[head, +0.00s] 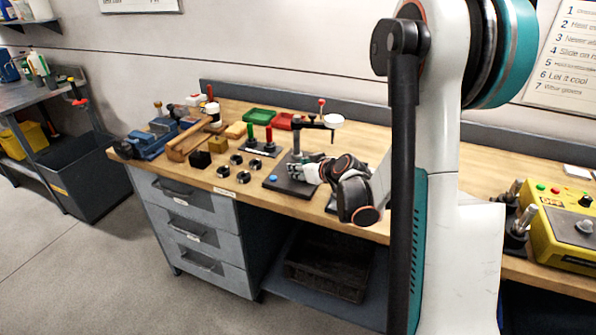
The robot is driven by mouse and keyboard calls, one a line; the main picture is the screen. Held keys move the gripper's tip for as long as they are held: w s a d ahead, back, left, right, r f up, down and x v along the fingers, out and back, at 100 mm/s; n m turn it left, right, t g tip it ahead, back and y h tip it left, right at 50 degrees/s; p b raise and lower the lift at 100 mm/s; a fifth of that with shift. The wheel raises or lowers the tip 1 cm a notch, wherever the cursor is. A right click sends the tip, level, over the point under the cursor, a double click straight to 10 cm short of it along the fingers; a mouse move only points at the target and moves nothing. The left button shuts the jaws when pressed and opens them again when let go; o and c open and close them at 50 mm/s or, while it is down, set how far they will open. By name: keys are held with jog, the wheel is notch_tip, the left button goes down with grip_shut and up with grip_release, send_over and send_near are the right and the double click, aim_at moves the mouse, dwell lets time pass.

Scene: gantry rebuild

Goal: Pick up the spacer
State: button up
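Several small dark round pieces (236,160) with metallic-looking centres lie on the wooden bench, left of my gripper. They look like rings or nuts, and I cannot tell whether one of them is the spacer. My gripper (300,173) is low over a dark base plate (286,187) that carries an upright grey post (297,139). It is beside the post's foot. The fingers are too small and partly covered by my wrist, so I cannot tell whether they are open, shut or holding something.
A black block (200,160), a stand with red and green posts (262,148), a green tray (258,114), a red tray (283,121), a wooden mallet (189,145) and a blue vise (151,143) crowd the bench's left. A yellow control box (562,235) stands at right.

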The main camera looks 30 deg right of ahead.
jog(key=c, duration=0.4)
